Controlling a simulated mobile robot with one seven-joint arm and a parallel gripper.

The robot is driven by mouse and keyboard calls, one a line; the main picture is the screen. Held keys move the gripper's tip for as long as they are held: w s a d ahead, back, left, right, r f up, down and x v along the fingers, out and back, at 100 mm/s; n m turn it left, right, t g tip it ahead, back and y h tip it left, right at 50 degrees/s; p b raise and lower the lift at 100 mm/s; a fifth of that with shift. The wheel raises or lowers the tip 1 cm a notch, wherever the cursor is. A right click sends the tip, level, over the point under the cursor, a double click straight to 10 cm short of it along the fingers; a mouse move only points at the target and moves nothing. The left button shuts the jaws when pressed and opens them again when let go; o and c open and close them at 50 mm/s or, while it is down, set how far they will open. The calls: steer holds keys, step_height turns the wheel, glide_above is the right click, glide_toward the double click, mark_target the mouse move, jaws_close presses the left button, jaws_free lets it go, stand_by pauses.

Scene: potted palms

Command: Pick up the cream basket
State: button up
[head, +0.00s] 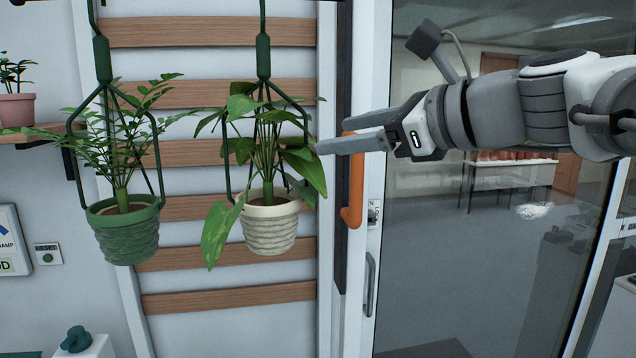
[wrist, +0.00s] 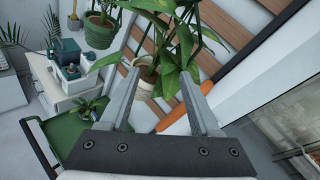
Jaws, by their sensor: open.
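The cream basket (head: 270,226) is a ribbed pot with a leafy plant, hanging from a dark green hanger in front of wooden slats. In the wrist view the cream basket (wrist: 148,80) shows beyond and between my fingers, partly covered by leaves. My gripper (head: 322,146) is to the right of the plant in the head view, higher than the basket, with its fingers pointing left. In the wrist view my gripper (wrist: 163,78) has its two fingers spread apart with nothing held between them. Leaves hang close to the fingertips.
A green basket (head: 127,234) with a fern-like plant hangs to the left. An orange handle (head: 353,180) is on the frame right of the slats, near my gripper. A glass door (head: 480,240) fills the right. A green cart (wrist: 75,135) stands low in the wrist view.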

step_height(320, 180, up, 7)
steer(key=w+m+t+y, duration=0.1)
steer(key=w+m+y, duration=0.1)
steer(key=w+m, duration=0.15)
steer(key=p, duration=0.2)
glide_toward(268, 74)
steer(key=shift+m, duration=0.45)
steer(key=x, duration=0.6)
steer(key=shift+s+f, duration=0.2)
steer(key=shift+f, duration=0.15)
steer(key=shift+r+p+x, duration=0.15)
steer(key=shift+p+x, duration=0.4)
steer(key=shift+x, duration=0.8)
steer(key=shift+r+p+x, duration=0.1)
steer(key=shift+p+x, duration=0.45)
steer(key=shift+x, duration=0.8)
steer(key=shift+w+d, duration=0.1)
steer(key=shift+w, duration=0.05)
jaws_close()
steer(key=shift+r, duration=0.1)
